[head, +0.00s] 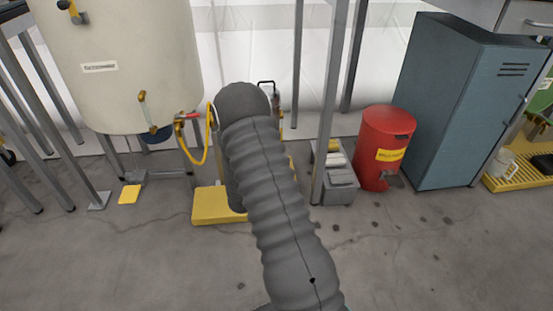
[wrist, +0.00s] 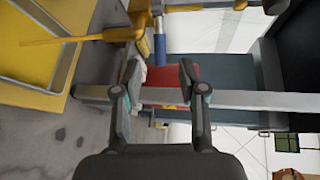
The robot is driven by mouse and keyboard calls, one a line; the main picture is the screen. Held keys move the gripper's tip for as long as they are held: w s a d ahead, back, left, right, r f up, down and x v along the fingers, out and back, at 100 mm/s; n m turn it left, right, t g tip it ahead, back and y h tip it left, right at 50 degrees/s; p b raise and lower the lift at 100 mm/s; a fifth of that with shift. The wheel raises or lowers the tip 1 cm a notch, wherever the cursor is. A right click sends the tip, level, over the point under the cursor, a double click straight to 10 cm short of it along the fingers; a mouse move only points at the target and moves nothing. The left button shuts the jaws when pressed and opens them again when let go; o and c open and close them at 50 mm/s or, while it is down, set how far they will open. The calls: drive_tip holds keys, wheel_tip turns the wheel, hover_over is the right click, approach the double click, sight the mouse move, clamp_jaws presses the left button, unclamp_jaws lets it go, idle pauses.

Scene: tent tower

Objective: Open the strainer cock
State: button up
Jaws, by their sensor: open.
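In the wrist view my gripper (wrist: 158,78) is open, its two fingers apart with nothing seen held between them. A yellow lever (wrist: 48,41) runs to a brass-coloured fitting (wrist: 120,34) just beyond the left finger. A short blue part (wrist: 160,48) shows beside that fitting, ahead of the fingertips. I cannot tell for certain which fitting is the strainer cock. In the head view my arm hides the gripper and most of the equipment behind it. A red-handled valve (head: 188,116) with a yellow hose (head: 207,140) shows left of the arm, near the tank.
A cream tank (head: 130,85) stands at left. A yellow base (head: 212,206) lies beside my arm. A grey post (head: 328,110), a red bin (head: 385,135) and a blue-grey cabinet (head: 450,105) stand to the right. The floor in front is mostly clear.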

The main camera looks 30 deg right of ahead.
drive_tip(key=shift+v, duration=2.6)
